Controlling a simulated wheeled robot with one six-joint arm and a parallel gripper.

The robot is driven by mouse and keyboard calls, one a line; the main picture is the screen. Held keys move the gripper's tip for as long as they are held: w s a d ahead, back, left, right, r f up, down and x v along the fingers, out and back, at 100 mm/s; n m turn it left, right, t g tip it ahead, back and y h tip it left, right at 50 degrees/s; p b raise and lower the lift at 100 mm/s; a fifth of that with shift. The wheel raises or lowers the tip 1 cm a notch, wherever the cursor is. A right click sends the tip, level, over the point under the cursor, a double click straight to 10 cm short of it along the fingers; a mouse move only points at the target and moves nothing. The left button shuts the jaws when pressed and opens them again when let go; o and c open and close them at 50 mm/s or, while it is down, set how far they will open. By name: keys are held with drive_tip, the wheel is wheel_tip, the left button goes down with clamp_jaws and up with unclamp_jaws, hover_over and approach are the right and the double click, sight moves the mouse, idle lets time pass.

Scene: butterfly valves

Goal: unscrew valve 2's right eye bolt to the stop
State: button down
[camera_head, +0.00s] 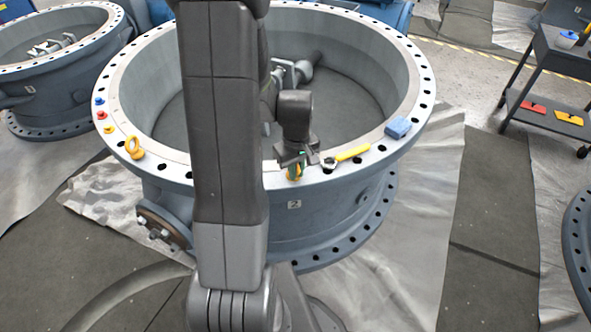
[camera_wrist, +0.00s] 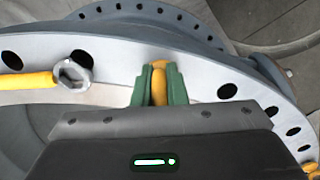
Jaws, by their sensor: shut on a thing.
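Valve 2 (camera_head: 330,208) is a large blue-grey ring body with a pale top flange full of bolt holes and a "2" label on its front. My gripper (camera_head: 292,168) is over the front of the flange, right of my arm's column. In the wrist view my gripper (camera_wrist: 160,88) has green fingers shut on a yellow eye bolt (camera_wrist: 159,82), the right one, at the flange. The fingers hide much of the bolt, and its thread is out of sight. The other yellow eye bolt (camera_head: 134,147) stands upright at the flange's left; part of it shows in the wrist view's lower right corner (camera_wrist: 311,170).
A yellow-handled wrench (camera_head: 346,156) lies on the flange just right of my gripper, its ring end also near the fingers in the wrist view (camera_wrist: 74,70). A blue block (camera_head: 398,128) lies farther right. Small red and blue pieces (camera_head: 100,108) sit at the left. A cart (camera_head: 560,70) stands right.

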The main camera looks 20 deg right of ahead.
drive_tip(key=shift+w+n, duration=0.1)
drive_tip(key=shift+n, duration=0.2)
drive_tip(key=c, duration=1.5)
unclamp_jaws()
drive_tip(key=shift+o, duration=0.2)
wheel_tip(320, 180, up, 14)
drive_tip(key=p, duration=0.2)
drive_tip(key=shift+f, duration=0.2)
wheel_tip(320, 180, down, 14)
drive_tip(key=shift+r+b, duration=0.15)
drive_tip(key=shift+b, duration=0.85)
drive_tip(key=shift+r, duration=0.15)
